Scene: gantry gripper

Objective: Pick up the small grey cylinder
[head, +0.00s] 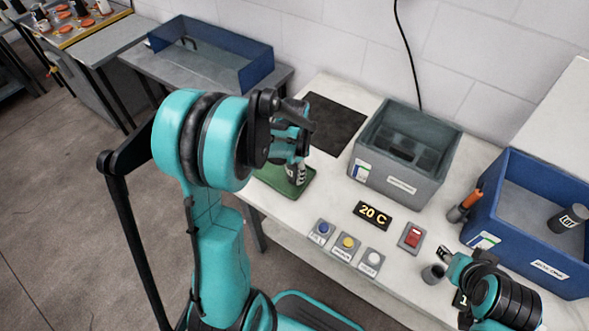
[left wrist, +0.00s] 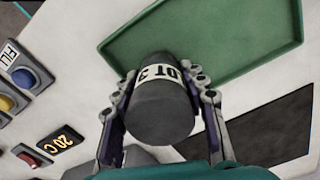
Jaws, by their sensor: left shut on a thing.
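A dark grey cylinder (left wrist: 164,112) with a white label band reading "OT 3" is between the fingers of my left gripper (left wrist: 160,100) in the left wrist view. The left gripper is shut on it, a finger on each side. In the head view my left gripper (head: 297,163) is over the green tray (head: 270,178), partly hidden by my own arm. Whether the cylinder touches the tray is unclear. My right gripper (head: 446,258) is at the lower right, close to a small grey cylindrical piece (head: 433,273) on the table; its finger opening is unclear.
A grey bin (head: 365,165) stands at the back of the white table, and a blue bin (head: 505,235) holding another labelled grey cylinder (head: 567,219) is at right. Several buttons (head: 348,243), a red switch (head: 412,237) and a "20 C" display (head: 373,214) occupy the middle. A dark mat (head: 335,122) lies behind the tray.

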